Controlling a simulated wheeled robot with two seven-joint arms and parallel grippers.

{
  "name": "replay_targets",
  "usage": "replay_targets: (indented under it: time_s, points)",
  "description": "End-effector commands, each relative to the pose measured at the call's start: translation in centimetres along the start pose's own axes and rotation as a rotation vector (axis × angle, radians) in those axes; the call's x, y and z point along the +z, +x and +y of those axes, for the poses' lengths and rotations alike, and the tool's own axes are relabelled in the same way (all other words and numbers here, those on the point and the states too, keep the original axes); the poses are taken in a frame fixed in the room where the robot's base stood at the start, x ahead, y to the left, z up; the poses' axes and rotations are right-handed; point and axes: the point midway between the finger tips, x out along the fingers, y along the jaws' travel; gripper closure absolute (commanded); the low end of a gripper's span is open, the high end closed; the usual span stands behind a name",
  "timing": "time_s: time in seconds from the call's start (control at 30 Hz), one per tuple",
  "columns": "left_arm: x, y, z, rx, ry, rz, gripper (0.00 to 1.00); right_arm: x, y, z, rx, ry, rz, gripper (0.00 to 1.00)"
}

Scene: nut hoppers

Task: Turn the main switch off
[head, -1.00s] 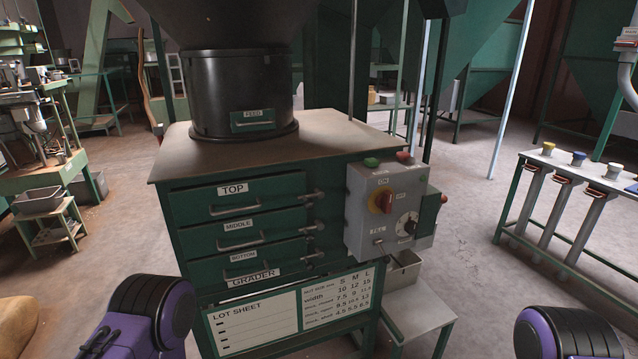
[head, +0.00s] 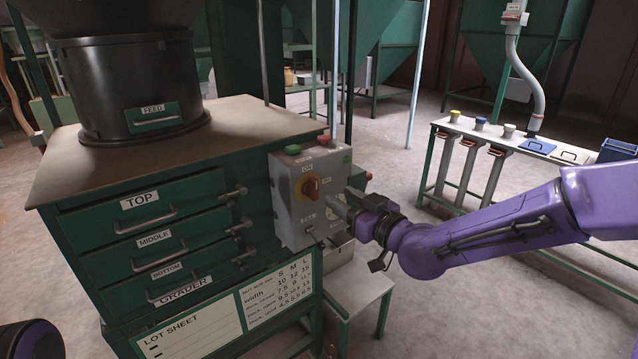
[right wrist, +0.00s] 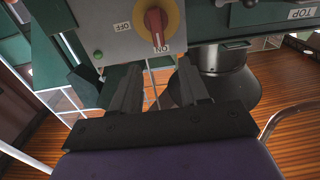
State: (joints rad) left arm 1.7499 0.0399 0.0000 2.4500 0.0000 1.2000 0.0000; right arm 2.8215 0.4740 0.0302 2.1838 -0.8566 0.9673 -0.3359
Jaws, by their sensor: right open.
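The main switch is a red knob on a yellow plate (head: 311,188) on the front of the grey control box (head: 287,212). The right wrist view shows the red knob (right wrist: 155,24) upright, in line with the ON label (right wrist: 164,48) below it; the OFF label (right wrist: 122,26) is to its left. My right gripper (head: 336,203) is just in front of the box, right of and slightly below the switch. In the right wrist view its two fingers (right wrist: 158,80) are apart with nothing between them, and the knob lies beyond the fingertips. My left gripper is out of view.
The box hangs on the right side of the green grader cabinet (head: 140,241), whose drawer handles and latches stick out. A green button (head: 292,149) and a red button (head: 323,139) sit on the box top. A small bench (head: 360,284) stands below.

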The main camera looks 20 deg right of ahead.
Motion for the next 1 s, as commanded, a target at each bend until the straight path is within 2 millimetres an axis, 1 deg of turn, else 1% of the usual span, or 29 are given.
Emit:
replay_targets:
  time_s: [0.2, 0.3, 0.4, 0.53, 0.77, 0.8, 0.87, 0.9, 1.0]
  points:
    - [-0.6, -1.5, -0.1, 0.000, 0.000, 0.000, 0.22, -0.1, 4.9, 0.0, 0.002, 0.002, -0.005, 0.55]
    - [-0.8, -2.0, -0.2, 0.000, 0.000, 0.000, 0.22, 0.0, 6.8, 0.1, 0.003, 0.004, -0.005, 0.55]
    - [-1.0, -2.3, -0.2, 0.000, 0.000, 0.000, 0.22, 0.1, 8.2, 0.1, 0.002, 0.003, -0.005, 0.55]
    - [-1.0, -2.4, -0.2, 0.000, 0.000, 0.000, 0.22, 0.2, 9.1, 0.1, 0.003, 0.006, -0.004, 0.55]
    - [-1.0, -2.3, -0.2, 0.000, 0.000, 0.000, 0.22, 0.3, 9.1, 0.1, 0.003, 0.006, -0.004, 0.55]
    - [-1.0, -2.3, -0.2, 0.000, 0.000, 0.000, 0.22, 0.3, 9.1, 0.1, 0.004, 0.006, -0.004, 0.68]
    - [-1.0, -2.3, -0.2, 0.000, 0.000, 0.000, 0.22, 0.3, 9.1, 0.1, 0.004, 0.006, -0.004, 0.88]
    - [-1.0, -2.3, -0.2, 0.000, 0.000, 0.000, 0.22, 0.3, 9.1, 0.1, 0.004, 0.006, -0.004, 1.00]
    - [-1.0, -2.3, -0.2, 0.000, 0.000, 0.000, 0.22, 0.3, 9.1, 0.1, 0.004, 0.006, -0.005, 1.00]
